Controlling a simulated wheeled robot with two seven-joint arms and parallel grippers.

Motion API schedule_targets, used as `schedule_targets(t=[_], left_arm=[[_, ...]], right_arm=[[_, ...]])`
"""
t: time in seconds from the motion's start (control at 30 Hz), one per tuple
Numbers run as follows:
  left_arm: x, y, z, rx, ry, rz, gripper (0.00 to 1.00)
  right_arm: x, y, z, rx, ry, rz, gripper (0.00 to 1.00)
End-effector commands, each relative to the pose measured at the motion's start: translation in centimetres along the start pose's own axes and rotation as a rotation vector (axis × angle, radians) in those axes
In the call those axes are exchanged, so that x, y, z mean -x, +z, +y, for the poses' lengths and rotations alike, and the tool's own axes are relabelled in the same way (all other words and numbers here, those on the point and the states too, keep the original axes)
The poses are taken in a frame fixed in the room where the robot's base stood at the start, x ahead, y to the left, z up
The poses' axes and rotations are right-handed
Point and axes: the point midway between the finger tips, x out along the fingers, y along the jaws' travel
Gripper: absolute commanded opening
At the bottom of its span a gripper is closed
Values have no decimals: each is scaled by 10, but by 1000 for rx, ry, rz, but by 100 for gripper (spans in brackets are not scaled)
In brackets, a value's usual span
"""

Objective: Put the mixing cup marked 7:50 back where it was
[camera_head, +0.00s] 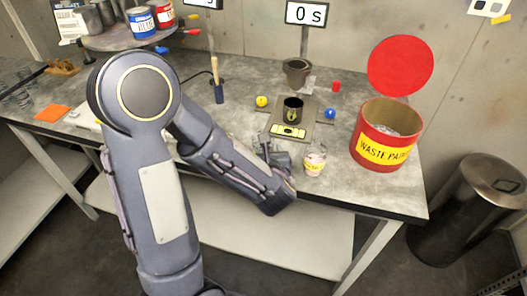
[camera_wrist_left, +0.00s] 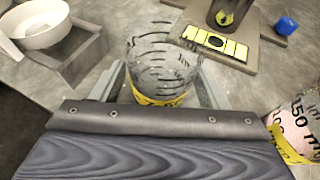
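A clear mixing cup (camera_wrist_left: 165,55) with black scale marks and a yellow band stands between the fingers of my left gripper (camera_wrist_left: 163,88). The fingers lie close against both its sides, and it looks empty. In the head view my left gripper (camera_head: 278,155) is low at the table's front edge, where the cup is hard to make out. A second cup (camera_head: 313,163) with a yellow band and pinkish contents stands just right of it; it also shows in the left wrist view (camera_wrist_left: 293,120). I cannot read a 7:50 mark on either cup. My right gripper is not in view.
A red waste paint bin (camera_head: 367,150) is right. A white bowl (camera_wrist_left: 35,22) is left of the gripper.

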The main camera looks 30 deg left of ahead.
Motion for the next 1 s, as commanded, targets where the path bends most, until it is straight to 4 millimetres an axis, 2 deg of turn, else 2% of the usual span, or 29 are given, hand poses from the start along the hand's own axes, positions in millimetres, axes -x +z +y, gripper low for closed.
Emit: schedule_targets(t=[0.27, 0.37, 0.8, 1.0], left_arm=[[1, 3, 0, 0, 0, 0, 68], [8, 4, -1, 0, -3, -1, 68], [97, 4, -1, 0, -7, -2, 68], [118, 3, 0, 3, 0, 0, 68]], right_arm=[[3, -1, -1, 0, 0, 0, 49], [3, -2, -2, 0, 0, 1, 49], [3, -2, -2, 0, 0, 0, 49], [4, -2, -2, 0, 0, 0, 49]])
